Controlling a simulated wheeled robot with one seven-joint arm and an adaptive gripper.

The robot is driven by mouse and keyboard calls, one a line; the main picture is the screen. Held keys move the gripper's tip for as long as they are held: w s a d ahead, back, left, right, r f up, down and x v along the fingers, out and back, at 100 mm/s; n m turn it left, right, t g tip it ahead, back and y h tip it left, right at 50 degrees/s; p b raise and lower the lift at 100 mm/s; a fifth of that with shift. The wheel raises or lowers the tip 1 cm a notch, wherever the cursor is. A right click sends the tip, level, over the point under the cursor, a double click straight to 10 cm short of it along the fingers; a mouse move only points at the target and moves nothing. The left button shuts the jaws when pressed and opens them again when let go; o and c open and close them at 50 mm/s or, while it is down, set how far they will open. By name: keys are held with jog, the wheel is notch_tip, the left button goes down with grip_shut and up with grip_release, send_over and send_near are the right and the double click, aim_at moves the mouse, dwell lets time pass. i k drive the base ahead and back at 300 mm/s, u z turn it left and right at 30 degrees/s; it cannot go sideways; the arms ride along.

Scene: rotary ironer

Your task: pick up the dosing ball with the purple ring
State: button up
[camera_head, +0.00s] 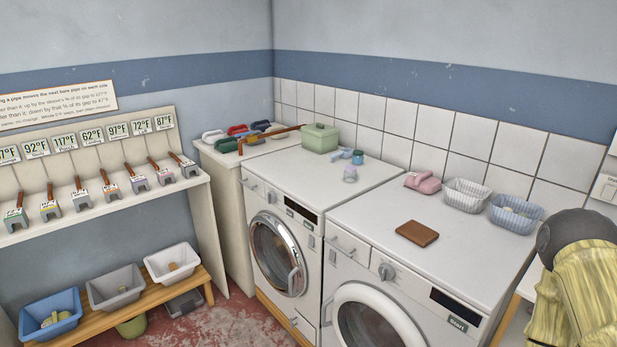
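A small pale dosing ball with a purple ring (350,174) stands on the white top of the left washing machine (310,174), near its right side. A small blue cup-like thing (358,157) stands just behind it, and a light blue piece (340,154) lies to the left of that. The ball is small in the picture, so its finer details cannot be told. Nothing touches it from above. My gripper is not in view.
The right machine's top (460,220) holds a brown block (417,233), a pink object (422,182), a white basket (467,195) and a blue-grey basket (515,213). The left top's front is clear. A wooden bench (150,300) holds bins.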

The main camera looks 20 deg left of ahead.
aim_at(350, 172)
jog(key=u, duration=2.2)
jog(key=i, duration=1.8)
jog(key=z, duration=1.4)
